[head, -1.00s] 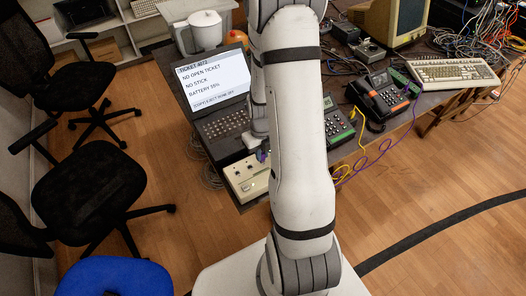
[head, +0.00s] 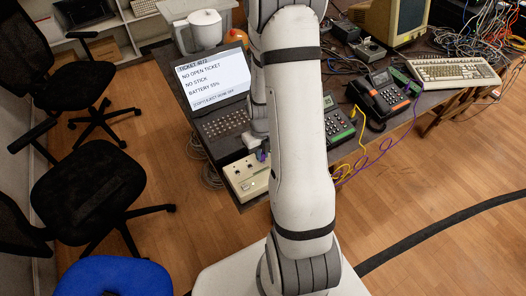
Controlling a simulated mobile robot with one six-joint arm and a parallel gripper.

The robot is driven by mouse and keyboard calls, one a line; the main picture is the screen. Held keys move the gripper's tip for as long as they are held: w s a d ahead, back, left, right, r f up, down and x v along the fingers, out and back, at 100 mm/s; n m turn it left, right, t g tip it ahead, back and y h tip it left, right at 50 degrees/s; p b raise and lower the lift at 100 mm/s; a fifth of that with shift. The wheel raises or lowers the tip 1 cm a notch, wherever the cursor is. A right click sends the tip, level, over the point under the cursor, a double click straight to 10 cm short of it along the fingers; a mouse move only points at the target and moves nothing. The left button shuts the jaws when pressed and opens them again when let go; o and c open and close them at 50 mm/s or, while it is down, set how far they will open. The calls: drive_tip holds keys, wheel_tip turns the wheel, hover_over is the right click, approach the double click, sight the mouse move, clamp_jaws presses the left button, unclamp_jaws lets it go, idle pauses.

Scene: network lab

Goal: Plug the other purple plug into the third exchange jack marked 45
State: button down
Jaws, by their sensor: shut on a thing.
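The exchange (head: 243,179) is a cream box at the front edge of the table, left of my arm. Its jacks and their markings are too small to read, and my arm hides its right part. My gripper (head: 261,151) is partly hidden behind my arm, just above the back edge of the box. It is shut on a small purple plug (head: 262,156). I cannot tell whether the plug touches a jack.
A laptop (head: 220,90) with a ticket screen stands behind the exchange. A white jug (head: 205,29) stands at the back. Chairs stand at left.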

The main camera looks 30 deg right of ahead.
drive_tip(key=shift+f, duration=0.2)
drive_tip(key=c, duration=1.3)
unclamp_jaws()
drive_tip(key=shift+c, duration=0.2)
drive_tip(key=shift+r, duration=0.1)
drive_tip(key=shift+r+b, duration=0.3)
drive_tip(key=shift+r, duration=3.55)
